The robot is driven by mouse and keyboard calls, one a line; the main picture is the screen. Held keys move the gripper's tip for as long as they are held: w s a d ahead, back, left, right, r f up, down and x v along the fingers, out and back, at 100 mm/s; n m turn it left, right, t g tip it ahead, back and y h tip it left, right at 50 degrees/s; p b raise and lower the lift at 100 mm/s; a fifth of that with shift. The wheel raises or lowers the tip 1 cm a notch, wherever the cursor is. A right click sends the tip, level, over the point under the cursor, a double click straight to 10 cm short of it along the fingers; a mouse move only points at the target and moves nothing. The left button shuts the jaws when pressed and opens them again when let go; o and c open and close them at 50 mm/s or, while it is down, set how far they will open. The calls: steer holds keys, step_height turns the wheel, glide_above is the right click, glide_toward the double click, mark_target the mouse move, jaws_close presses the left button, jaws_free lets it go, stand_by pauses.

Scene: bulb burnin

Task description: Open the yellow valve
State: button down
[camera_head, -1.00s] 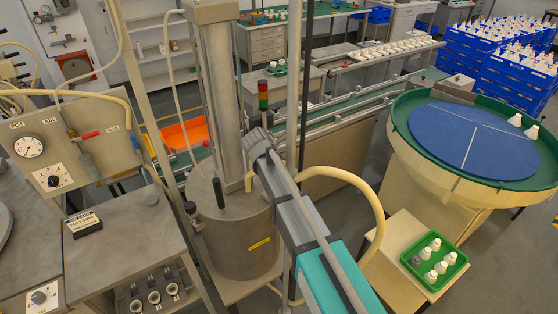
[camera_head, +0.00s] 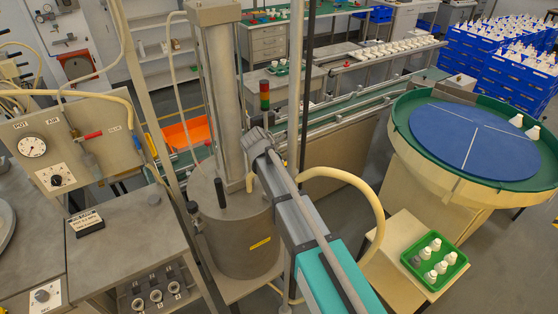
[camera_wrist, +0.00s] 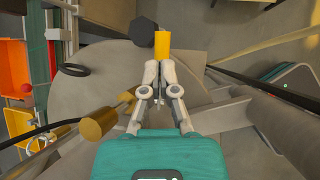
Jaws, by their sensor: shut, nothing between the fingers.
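A yellow upright piece (camera_wrist: 162,44), which looks like the valve's handle, stands straight ahead of my fingertips in the wrist view. My gripper (camera_wrist: 159,74) is shut and empty, its tips at the near end of the yellow piece. I cannot tell whether they touch it. In the head view a small yellow handle (camera_head: 249,182) shows at the top of the grey metal pot (camera_head: 236,240), beside my arm. My fingers are not clearly seen there. I cannot tell how far the valve is turned.
A dark knob (camera_wrist: 143,30) is just left of the yellow piece. A brass-coloured fitting (camera_wrist: 97,123) is at lower left. A panel (camera_head: 100,125) with a gauge and red lever stands left of the pot. A thick cream hose (camera_head: 374,205) loops at right.

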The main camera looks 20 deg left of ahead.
steer(key=s+r+p, duration=0.3)
steer(key=r+p, duration=0.9)
steer(key=shift+d+r, duration=0.25)
steer(key=shift+r, duration=0.1)
steer(key=shift+s, duration=0.1)
stand_by(0.8)
